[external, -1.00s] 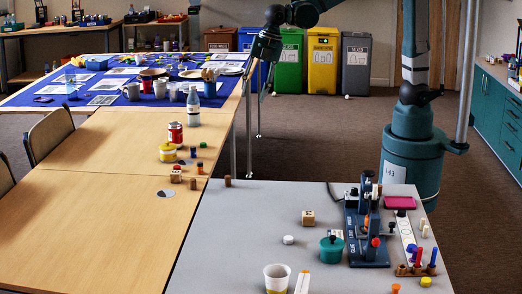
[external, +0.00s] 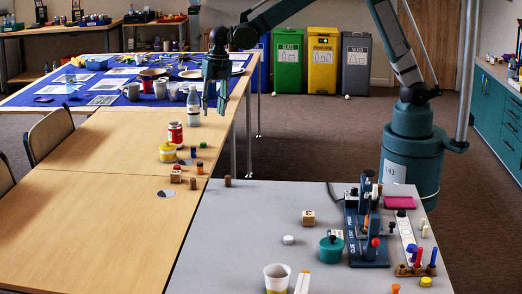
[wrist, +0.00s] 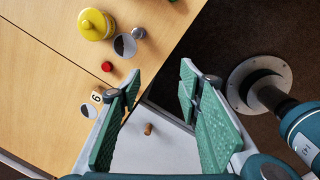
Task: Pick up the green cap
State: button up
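A small green piece (external: 202,145), which looks like the green cap, lies near the right edge of the wooden table, beside the yellow pot (external: 167,152). In the wrist view only a sliver of green (wrist: 172,1) shows at the top edge; I cannot tell for sure that it is the same piece. My gripper (external: 213,112) hangs in the air with its fingers pointing down, above the right edge of the wooden table. In the wrist view its green-padded fingers (wrist: 160,85) are wide apart with nothing between them.
A red can (external: 176,132) and a bottle (external: 193,108) stand on the wooden table. A red cap (wrist: 107,66), a numbered block (wrist: 97,96) and a cork (wrist: 148,129) lie nearby. The grey table (external: 240,220) holds a blue press and a cup (external: 277,278).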

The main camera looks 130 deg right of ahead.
aim_at(203, 143)
jog(key=s+d+f+n, duration=0.1)
jog(key=d+f, duration=0.2)
jog(key=d, duration=0.1)
jog(key=s+d+f+n, duration=0.1)
jog(key=d+f, duration=0.3)
jog(key=d, duration=0.1)
jog(key=s+d+f+n+g, duration=0.1)
jog(key=s+d+f, duration=0.1)
jog(key=d+f, duration=0.2)
jog(key=shift+d+f+y, duration=0.1)
jog(key=shift+d+y, duration=0.3)
jog(key=shift+d, duration=0.25)
jog(key=shift+f, duration=1.3)
jog(key=shift+f+b, duration=0.9)
jog(key=shift+f, duration=1.7)
jog(key=shift+a, duration=0.1)
jog(key=c, duration=0.7)
